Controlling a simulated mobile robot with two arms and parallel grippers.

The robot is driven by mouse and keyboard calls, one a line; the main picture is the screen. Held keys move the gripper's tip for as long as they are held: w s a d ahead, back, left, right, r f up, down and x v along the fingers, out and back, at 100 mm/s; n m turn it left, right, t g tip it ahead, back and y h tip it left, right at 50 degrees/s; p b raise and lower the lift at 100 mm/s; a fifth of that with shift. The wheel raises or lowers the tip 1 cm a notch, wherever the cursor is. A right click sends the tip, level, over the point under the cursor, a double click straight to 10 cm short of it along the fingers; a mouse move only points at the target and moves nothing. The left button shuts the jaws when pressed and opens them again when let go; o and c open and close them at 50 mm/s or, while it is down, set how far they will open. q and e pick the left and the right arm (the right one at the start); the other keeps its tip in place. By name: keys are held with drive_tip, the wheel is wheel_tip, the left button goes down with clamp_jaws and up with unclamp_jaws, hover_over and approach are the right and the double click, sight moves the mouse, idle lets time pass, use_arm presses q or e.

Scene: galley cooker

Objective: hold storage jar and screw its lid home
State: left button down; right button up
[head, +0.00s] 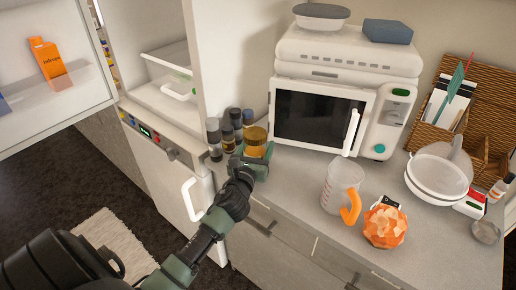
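The storage jar (256,151) stands upright on the counter, left of the microwave, close to the tall cabinet wall. Its contents look amber, and a gold lid (256,135) sits on its top. I cannot tell how far the lid is turned. My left gripper (251,163) reaches up from the lower left, with its green fingers at the jar's near side and around its lower body. The gripper hides the lower part of the jar. I cannot tell whether the fingers press on the glass. My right gripper is not in view.
Several small dark-capped jars (215,139) stand just left of the jar. The microwave (322,115) is close on the right. A measuring jug (340,186), an orange faceted object (384,227) and white bowls (437,178) occupy the right counter. Bare counter (290,190) lies before the microwave.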

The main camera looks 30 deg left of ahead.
use_arm(q)
drive_tip(key=shift+r, duration=0.15)
drive_tip(key=shift+c, duration=2)
unclamp_jaws()
drive_tip(key=shift+f, duration=0.25)
drive_tip(key=shift+r, duration=0.15)
drive_tip(key=shift+s+d, duration=0.1)
drive_tip(key=shift+s, duration=0.2)
drive_tip(key=b+v, duration=0.1)
drive_tip(key=v, duration=1)
drive_tip(key=shift+s, duration=0.25)
